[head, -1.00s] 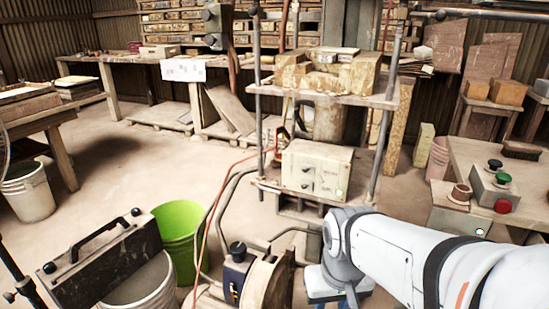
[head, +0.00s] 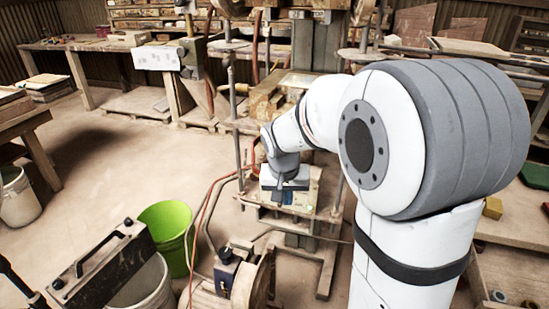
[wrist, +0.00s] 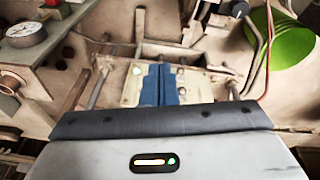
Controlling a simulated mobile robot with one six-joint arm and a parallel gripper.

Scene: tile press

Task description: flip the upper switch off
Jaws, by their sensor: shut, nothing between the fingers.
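The cream switch box (head: 309,197) sits on the lower shelf of the press frame, with my wrist and gripper in front of much of it. My gripper (head: 278,198) is shut and empty, its fingers over the box's front face.
A bright green bucket (head: 166,228) stands on the floor left of the press. A motor unit (head: 235,280) with hoses lies in front. Press posts (head: 237,110) flank the box. A round gauge (wrist: 26,28) shows in the wrist view.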

